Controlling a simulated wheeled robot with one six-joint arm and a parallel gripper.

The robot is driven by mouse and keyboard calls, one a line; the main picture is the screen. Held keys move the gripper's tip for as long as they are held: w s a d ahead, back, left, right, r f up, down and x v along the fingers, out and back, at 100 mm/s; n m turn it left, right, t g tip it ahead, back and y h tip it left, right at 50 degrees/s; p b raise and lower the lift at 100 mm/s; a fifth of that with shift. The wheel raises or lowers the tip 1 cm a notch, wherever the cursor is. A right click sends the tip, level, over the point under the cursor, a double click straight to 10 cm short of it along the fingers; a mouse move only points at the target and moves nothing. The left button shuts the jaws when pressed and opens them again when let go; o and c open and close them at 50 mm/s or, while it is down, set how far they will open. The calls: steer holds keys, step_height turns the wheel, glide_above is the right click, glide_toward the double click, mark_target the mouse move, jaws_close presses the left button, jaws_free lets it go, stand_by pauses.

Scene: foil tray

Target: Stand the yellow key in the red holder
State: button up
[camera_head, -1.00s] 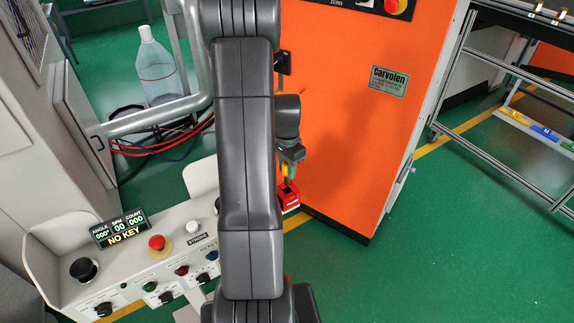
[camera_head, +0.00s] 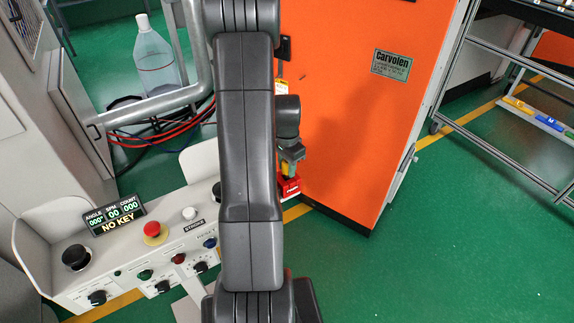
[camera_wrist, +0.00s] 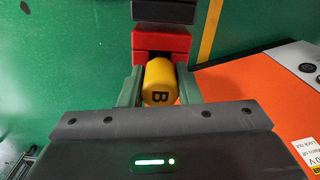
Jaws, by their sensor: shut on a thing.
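The yellow key (camera_wrist: 159,82), marked with a dark B, is held between the two fingers of my gripper (camera_wrist: 158,76) in the wrist view. The red holder (camera_wrist: 161,43) lies just beyond the key's far end there. In the head view my gripper (camera_head: 291,163) is directly above the red holder (camera_head: 289,188). A small part of the yellow key (camera_head: 285,168) shows between them. The key's lower end is hidden, so I cannot tell whether it is inside the holder or just touching its top.
A pale control console (camera_head: 130,262) with buttons and a "NO KEY" display (camera_head: 118,223) stands at the lower left. An orange cabinet (camera_head: 350,110) stands close behind the holder. My arm covers the middle of the head view. Green floor (camera_head: 450,240) is clear at the right.

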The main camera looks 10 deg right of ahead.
steer(key=shift+f, duration=0.1)
steer(key=o, duration=1.1)
steer(key=shift+c, duration=0.2)
step_height(320, 180, up, 14)
steer(key=shift+b, duration=0.45)
steer(key=shift+f, duration=0.1)
step_height(320, 180, down, 14)
steer(key=shift+f+p, duration=0.1)
steer(key=shift+p, duration=0.4)
steer(key=shift+w+r+p, duration=0.1)
steer(key=shift+r+p, duration=0.4)
steer(key=shift+r, duration=0.6)
